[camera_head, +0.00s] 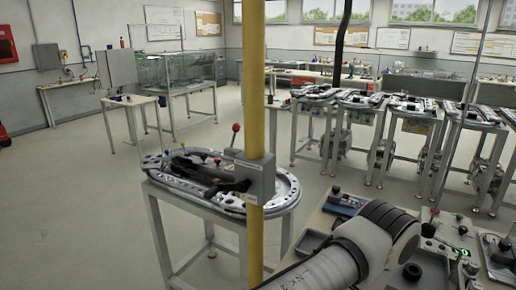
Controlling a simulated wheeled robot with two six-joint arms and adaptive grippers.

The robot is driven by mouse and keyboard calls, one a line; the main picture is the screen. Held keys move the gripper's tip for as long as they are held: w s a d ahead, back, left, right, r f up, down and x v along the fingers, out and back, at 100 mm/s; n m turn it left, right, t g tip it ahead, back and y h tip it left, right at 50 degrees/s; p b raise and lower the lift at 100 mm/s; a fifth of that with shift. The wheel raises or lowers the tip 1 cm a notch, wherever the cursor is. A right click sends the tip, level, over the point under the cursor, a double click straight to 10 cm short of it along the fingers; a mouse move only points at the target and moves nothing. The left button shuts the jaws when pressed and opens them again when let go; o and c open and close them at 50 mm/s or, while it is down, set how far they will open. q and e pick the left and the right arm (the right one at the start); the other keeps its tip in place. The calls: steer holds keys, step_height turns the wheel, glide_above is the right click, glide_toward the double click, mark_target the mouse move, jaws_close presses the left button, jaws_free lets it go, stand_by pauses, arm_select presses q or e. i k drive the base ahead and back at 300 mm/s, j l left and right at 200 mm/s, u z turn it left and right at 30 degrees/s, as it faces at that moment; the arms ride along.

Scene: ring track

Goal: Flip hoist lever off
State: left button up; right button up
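A lever with a red ball knob (236,128) stands up, slightly tilted, from the top left of a grey box (263,180). The box is fixed to a yellow vertical pole (253,80) near the middle of the view. I take this lever to be the hoist lever; no readable label shows which way is off. A white and dark grey arm (345,255), apparently my right one, comes in at the bottom right. Its gripper does not show, and nothing of mine visibly touches the lever. My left gripper is out of view.
Behind the pole stands a table with an oval ring track (286,196) carrying dark parts and small coloured knobs. A workbench with control knobs (465,240) fills the bottom right. More track tables (400,110) stand behind.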

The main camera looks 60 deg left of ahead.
mark_target(236, 127)
steer(key=u, duration=2)
